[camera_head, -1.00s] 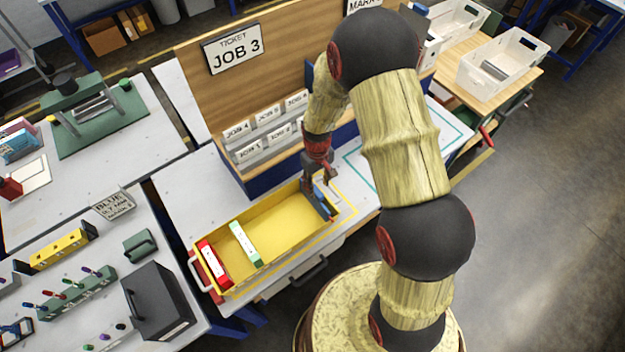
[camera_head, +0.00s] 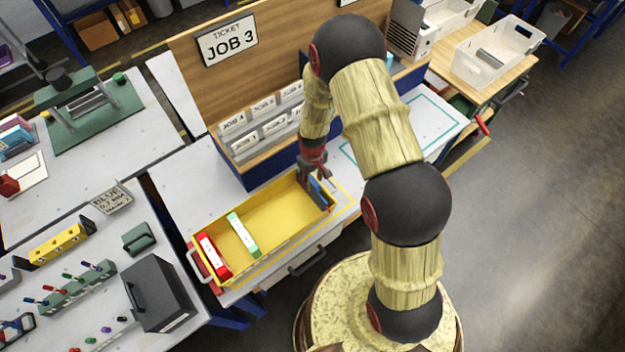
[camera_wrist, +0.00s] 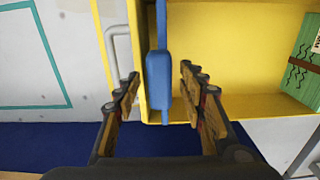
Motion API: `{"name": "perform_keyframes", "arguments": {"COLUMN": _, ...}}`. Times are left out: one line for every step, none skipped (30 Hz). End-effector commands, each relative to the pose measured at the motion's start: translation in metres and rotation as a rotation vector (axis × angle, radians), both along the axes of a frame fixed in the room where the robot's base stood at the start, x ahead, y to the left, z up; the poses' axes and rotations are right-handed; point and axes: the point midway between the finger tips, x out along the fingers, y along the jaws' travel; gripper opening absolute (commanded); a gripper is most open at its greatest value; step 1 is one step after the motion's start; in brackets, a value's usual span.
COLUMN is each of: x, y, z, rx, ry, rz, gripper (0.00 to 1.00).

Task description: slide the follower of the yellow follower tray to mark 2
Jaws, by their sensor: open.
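The yellow follower tray (camera_head: 287,213) lies on the light bench below the job ticket rack. Its blue follower (camera_head: 319,192) stands near the tray's right end. A green piece (camera_head: 243,235) and a red piece (camera_head: 212,258) stand toward its left end. My gripper (camera_head: 317,180) is at the blue follower. In the wrist view my gripper (camera_wrist: 160,92) is open, with one finger on each side of the blue follower (camera_wrist: 158,80) and a visible gap to both. The green piece (camera_wrist: 306,65) shows at the right edge. I cannot make out the marks on the tray.
The ticket rack (camera_head: 262,125) stands close behind the tray. A black box (camera_head: 158,300) and a pen rack (camera_head: 75,290) are on the left bench. Free bench lies right of the tray, with a teal outline (camera_head: 430,103).

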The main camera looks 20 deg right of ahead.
Motion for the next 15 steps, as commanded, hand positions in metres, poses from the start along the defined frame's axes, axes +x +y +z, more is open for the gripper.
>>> {"name": "perform_keyframes", "arguments": {"x": 0.0001, "y": 0.0, "z": 0.0001, "rx": 0.0, "ry": 0.0, "rz": 0.0, "gripper": 0.41}}
{"name": "perform_keyframes", "arguments": {"x": 0.0001, "y": 0.0, "z": 0.0002, "rx": 0.0, "ry": 0.0, "rz": 0.0, "gripper": 0.41}}
{"name": "perform_keyframes", "arguments": {"x": 0.0001, "y": 0.0, "z": 0.0002, "rx": 0.0, "ry": 0.0, "rz": 0.0, "gripper": 0.4}}
{"name": "perform_keyframes", "arguments": {"x": 0.0001, "y": 0.0, "z": 0.0002, "rx": 0.0, "ry": 0.0, "rz": 0.0, "gripper": 0.39}}
{"name": "perform_keyframes", "arguments": {"x": 0.0001, "y": 0.0, "z": 0.0003, "rx": 0.0, "ry": 0.0, "rz": 0.0, "gripper": 0.37}}
{"name": "perform_keyframes", "arguments": {"x": 0.0001, "y": 0.0, "z": 0.0003, "rx": 0.0, "ry": 0.0, "rz": 0.0, "gripper": 0.35}}
{"name": "perform_keyframes", "arguments": {"x": 0.0, "y": 0.0, "z": 0.0003, "rx": 0.0, "ry": 0.0, "rz": 0.0, "gripper": 0.33}}
{"name": "perform_keyframes", "arguments": {"x": 0.0001, "y": 0.0, "z": 0.0003, "rx": 0.0, "ry": 0.0, "rz": 0.0, "gripper": 0.31}}
{"name": "perform_keyframes", "arguments": {"x": 0.0001, "y": 0.0, "z": 0.0004, "rx": 0.0, "ry": 0.0, "rz": 0.0, "gripper": 0.29}}
{"name": "perform_keyframes", "arguments": {"x": 0.0001, "y": 0.0, "z": 0.0004, "rx": 0.0, "ry": 0.0, "rz": 0.0, "gripper": 0.27}}
{"name": "perform_keyframes", "arguments": {"x": 0.0001, "y": 0.0, "z": 0.0004, "rx": 0.0, "ry": 0.0, "rz": 0.0, "gripper": 0.26}}
{"name": "perform_keyframes", "arguments": {"x": 0.0001, "y": 0.0, "z": 0.0004, "rx": 0.0, "ry": 0.0, "rz": 0.0, "gripper": 0.23}}
{"name": "perform_keyframes", "arguments": {"x": 0.0001, "y": 0.0, "z": 0.0004, "rx": 0.0, "ry": 0.0, "rz": 0.0, "gripper": 0.22}}
{"name": "perform_keyframes", "arguments": {"x": 0.0001, "y": 0.0, "z": 0.0004, "rx": 0.0, "ry": 0.0, "rz": 0.0, "gripper": 0.2}}
{"name": "perform_keyframes", "arguments": {"x": 0.0, "y": 0.0, "z": 0.0004, "rx": 0.0, "ry": 0.0, "rz": 0.0, "gripper": 0.18}}
